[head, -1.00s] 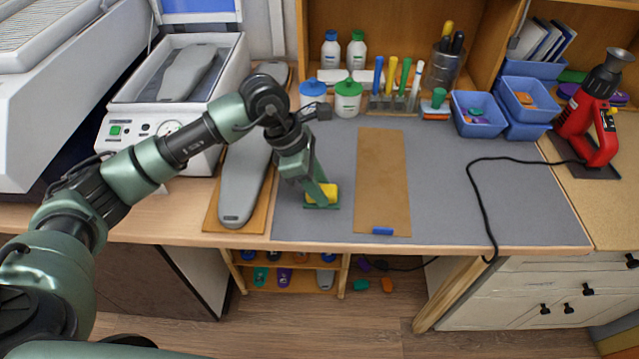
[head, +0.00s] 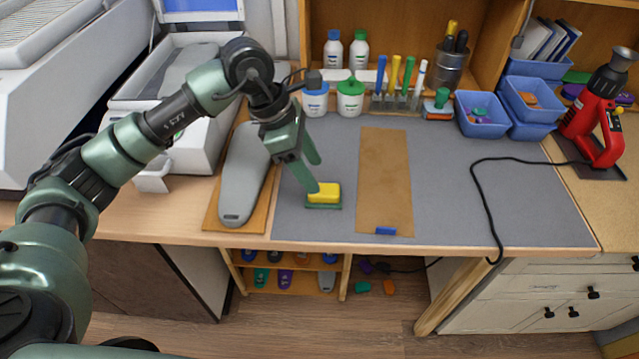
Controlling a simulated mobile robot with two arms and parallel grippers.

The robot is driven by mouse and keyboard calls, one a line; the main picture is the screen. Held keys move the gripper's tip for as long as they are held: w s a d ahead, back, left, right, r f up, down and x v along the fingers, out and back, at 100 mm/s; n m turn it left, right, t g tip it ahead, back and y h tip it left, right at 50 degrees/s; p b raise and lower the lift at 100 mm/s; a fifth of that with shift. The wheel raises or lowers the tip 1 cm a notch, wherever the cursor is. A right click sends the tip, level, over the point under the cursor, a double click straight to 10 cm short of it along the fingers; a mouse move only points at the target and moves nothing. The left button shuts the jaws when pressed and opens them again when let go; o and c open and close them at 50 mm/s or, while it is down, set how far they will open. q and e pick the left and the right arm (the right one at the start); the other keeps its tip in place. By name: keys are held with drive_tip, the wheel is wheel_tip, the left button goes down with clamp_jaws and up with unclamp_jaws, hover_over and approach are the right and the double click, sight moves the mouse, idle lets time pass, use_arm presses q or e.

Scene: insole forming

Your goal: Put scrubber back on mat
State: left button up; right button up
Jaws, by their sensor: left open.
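The scrubber (head: 325,193), yellow with a green base, lies on the grey mat (head: 472,205) near its front left part, left of the brown sheet. My left gripper (head: 313,176) is open, with its green fingers just above and behind the scrubber. One fingertip comes close to or overlaps the scrubber's left edge in the picture; I cannot tell if they touch. My right gripper is not in view.
A grey insole form (head: 243,180) on a board stands left of the mat. Jars (head: 349,98) and blue bins (head: 480,115) line the back. A black cable crosses the mat's right side.

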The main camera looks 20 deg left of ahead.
use_arm(q)
drive_tip(key=v, duration=0.6)
drive_tip(key=shift+r+b, duration=0.25)
drive_tip(key=shift+b, duration=0.2)
